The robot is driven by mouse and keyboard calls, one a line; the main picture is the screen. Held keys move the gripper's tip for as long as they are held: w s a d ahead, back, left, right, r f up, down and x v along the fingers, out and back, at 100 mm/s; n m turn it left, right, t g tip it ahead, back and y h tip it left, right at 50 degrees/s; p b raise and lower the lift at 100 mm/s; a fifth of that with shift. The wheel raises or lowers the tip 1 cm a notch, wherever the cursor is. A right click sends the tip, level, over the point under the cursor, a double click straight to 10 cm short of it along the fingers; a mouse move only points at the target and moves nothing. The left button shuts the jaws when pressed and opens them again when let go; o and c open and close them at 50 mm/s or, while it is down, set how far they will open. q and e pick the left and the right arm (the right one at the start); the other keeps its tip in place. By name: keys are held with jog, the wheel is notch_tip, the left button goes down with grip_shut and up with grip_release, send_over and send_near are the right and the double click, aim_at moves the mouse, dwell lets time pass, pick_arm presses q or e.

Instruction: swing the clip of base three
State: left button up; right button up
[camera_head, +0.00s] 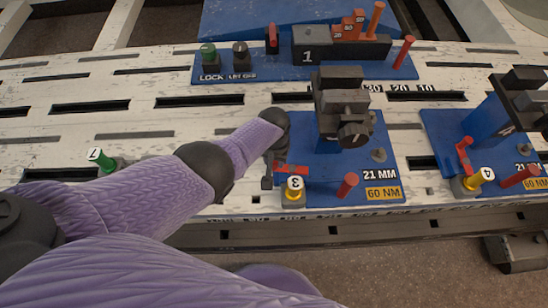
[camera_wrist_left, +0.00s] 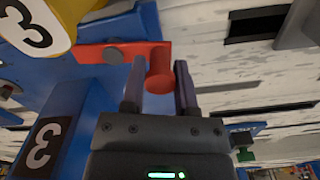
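Base three is a blue plate (camera_head: 334,194) with a dark clamp block (camera_head: 343,108) on its upright and a yellow knob marked 3 (camera_head: 293,190) at its front left corner. Its red clip (camera_head: 292,169) lies flat just behind the knob. In the left wrist view the clip is a red bar (camera_wrist_left: 128,52) with a round red peg (camera_wrist_left: 160,76) at its end. My left gripper (camera_wrist_left: 160,88) has its two fingers close on both sides of that peg, with hardly any gap. In the head view the left gripper (camera_head: 268,170) is partly hidden behind my wrist. My right gripper is not in view.
Base four (camera_head: 448,140) stands to the right with its own red clip (camera_head: 464,155). A blue panel (camera_head: 290,71) with knobs and red pegs stands behind. A green knob (camera_head: 102,159) is at the left. The slotted white bench (camera_head: 140,115) is mostly clear at left.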

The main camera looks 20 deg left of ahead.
pick_arm(q)
jog(key=o, duration=0.5)
jog(key=shift+c, duration=0.2)
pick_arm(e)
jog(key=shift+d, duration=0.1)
pick_arm(q)
notch_tip(320, 180, up, 10)
jog(key=p, duration=0.8)
jog(key=shift+r, duration=0.25)
jog(key=shift+f, duration=0.3)
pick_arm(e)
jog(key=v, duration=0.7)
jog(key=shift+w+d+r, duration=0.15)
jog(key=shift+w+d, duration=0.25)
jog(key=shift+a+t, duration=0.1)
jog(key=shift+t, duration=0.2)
